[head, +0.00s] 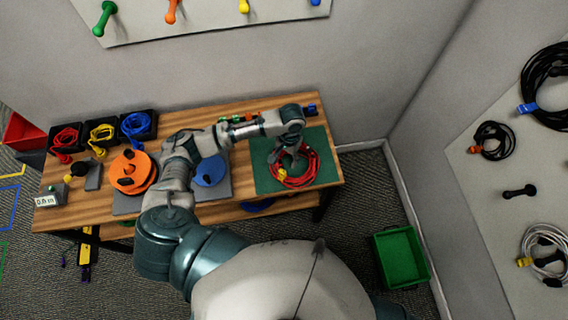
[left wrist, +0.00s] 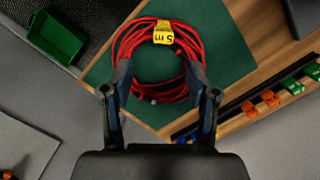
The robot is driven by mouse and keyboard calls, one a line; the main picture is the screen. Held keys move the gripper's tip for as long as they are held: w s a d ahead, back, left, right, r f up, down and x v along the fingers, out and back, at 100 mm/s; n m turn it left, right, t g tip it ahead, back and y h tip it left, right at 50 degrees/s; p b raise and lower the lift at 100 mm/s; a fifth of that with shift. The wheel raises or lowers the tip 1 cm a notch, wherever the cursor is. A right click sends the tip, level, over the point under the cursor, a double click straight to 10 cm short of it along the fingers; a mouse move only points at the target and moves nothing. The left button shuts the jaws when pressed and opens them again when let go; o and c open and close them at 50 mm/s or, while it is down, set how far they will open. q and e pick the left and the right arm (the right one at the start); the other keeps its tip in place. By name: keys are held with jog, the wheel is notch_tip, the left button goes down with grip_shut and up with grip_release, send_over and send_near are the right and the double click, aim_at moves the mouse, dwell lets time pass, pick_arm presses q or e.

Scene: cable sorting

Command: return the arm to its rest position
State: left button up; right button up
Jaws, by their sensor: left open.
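My left arm reaches over the wooden table (head: 225,211) in the head view. Its gripper (head: 288,163) is over the red cable coil (head: 309,181) on the green mat (head: 262,148). In the left wrist view the left gripper (left wrist: 158,85) is open, with its two fingers apart. The red coil (left wrist: 122,48) with a yellow tag (left wrist: 163,33) lies on the mat (left wrist: 232,50) beyond the fingertips. Nothing shows gripped between the fingers. My right gripper is not in view.
An orange spool (head: 132,172) and a blue spool (head: 210,172) stand on the table. Black bins with red, yellow and blue cables line its back left. A green bin (head: 402,257) is on the floor at right. A wall panel (head: 480,190) holds coiled cables.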

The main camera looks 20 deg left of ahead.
pick_arm(q)
jog(key=s+d+f+m+t+h, duration=0.2)
jog(key=s+d+f+t+h, duration=0.15)
jog(key=s+d, duration=0.65)
jog(key=s+a+f+n+t+y, duration=0.1)
jog(key=s+a+n+t+y, duration=0.15)
jog(key=s+a, duration=0.85)
notch_tip(320, 180, down, 26)
jog(key=a+g, duration=0.1)
jog(key=g, duration=0.1)
jog(key=s+a+f+b, duration=0.1)
jog(key=s+f, duration=0.8)
jog(key=s+a+f+g, duration=0.1)
jog(key=s+a+f, duration=0.1)
jog(key=s+f, duration=0.7)
jog(key=shift+a+m+g+y+b, duration=0.25)
jog(key=shift+m+g+y+b, duration=0.05)
jog(key=shift+m+b, duration=0.05)
jog(key=shift+f, duration=0.1)
